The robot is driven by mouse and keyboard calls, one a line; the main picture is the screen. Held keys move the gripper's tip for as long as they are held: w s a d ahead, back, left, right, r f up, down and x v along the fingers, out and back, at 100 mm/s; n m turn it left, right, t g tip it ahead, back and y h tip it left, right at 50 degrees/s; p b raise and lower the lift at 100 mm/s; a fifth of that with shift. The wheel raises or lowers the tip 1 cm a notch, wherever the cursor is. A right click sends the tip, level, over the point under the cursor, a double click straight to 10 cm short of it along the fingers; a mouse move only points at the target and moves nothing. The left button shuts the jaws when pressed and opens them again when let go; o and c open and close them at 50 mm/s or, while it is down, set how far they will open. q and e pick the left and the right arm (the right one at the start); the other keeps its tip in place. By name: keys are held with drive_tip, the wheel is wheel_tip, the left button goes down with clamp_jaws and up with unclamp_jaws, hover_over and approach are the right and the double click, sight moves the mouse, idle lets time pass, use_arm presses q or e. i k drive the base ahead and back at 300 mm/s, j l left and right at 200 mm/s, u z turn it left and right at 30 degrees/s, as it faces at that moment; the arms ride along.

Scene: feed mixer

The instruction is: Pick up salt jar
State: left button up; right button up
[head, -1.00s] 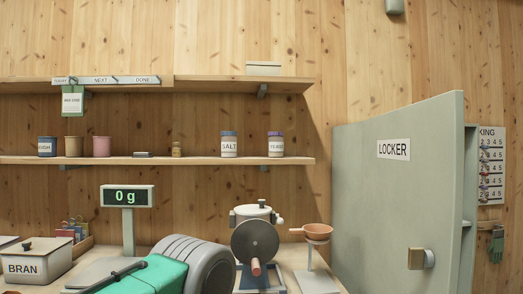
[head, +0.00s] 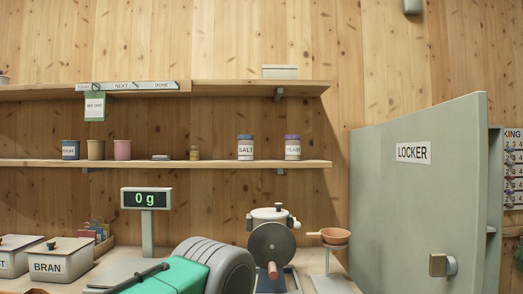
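The salt jar (head: 245,148) stands upright on the lower wooden wall shelf (head: 215,163). It has a bluish lid and a white label reading SALT. A similar jar (head: 292,148) with a purple lid stands to its right, with a clear gap between them. Nothing touches the salt jar.
A scale display (head: 146,199) reads 0 g. A hand-cranked mill (head: 271,240) and an orange funnel (head: 334,237) stand below the jars. The locker door (head: 415,205) stands at right.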

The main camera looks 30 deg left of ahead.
sight(246, 147)
drive_tip(key=j+z, duration=0.25)
drive_tip(key=j, duration=0.3)
drive_tip(key=j+z, duration=0.25)
drive_tip(key=j, duration=0.25)
drive_tip(key=k+j+z, duration=0.2)
drive_tip(key=j, duration=0.3)
drive_tip(key=i, duration=0.05)
